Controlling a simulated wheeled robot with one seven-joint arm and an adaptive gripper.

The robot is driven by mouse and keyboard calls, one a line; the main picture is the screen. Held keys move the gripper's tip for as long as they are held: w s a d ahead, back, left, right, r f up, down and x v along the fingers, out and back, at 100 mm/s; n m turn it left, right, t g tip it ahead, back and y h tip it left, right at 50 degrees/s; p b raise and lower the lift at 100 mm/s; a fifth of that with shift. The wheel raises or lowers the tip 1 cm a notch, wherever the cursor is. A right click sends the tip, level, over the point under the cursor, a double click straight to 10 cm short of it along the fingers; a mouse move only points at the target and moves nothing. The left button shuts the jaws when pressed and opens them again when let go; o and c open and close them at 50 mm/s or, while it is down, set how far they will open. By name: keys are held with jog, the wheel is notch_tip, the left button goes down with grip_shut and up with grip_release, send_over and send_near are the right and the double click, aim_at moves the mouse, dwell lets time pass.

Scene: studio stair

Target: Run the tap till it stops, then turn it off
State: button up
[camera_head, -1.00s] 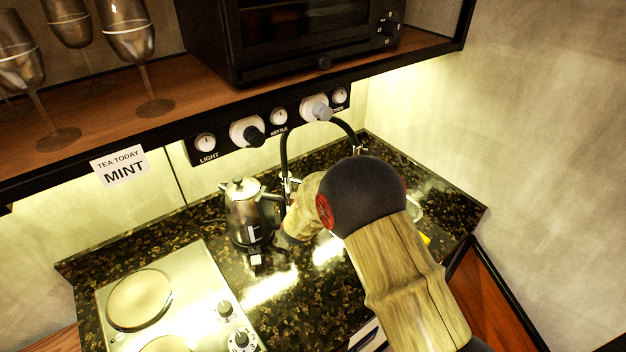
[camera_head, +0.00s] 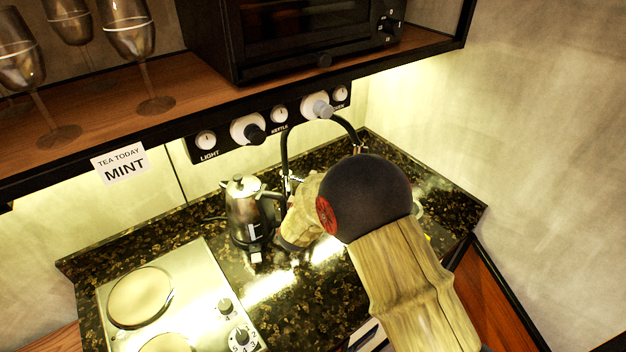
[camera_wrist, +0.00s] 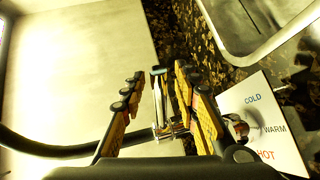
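The tap's black curved spout (camera_head: 284,150) rises behind my arm in the head view, and its lower part is hidden. In the wrist view the black tube (camera_wrist: 45,148) runs in from the left, and a chrome tap lever (camera_wrist: 158,98) stands between my fingers. My gripper (camera_wrist: 160,72) is open, with one finger on each side of the lever and a visible gap on the left; contact on the right is unclear. My arm hides the gripper in the head view. I cannot make out any running water.
A kettle (camera_head: 249,212) stands left of my arm, near a hob (camera_head: 205,275). A shelf with glasses (camera_head: 130,35) and an oven (camera_head: 300,40) hangs above a knob panel (camera_head: 222,137). A COLD/WARM/HOT card (camera_wrist: 258,120) and the sink rim (camera_wrist: 245,58) lie right of my fingers.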

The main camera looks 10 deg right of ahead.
jog(key=v, duration=0.9)
jog(key=shift+f, duration=0.1)
jog(key=shift+c, duration=0.5)
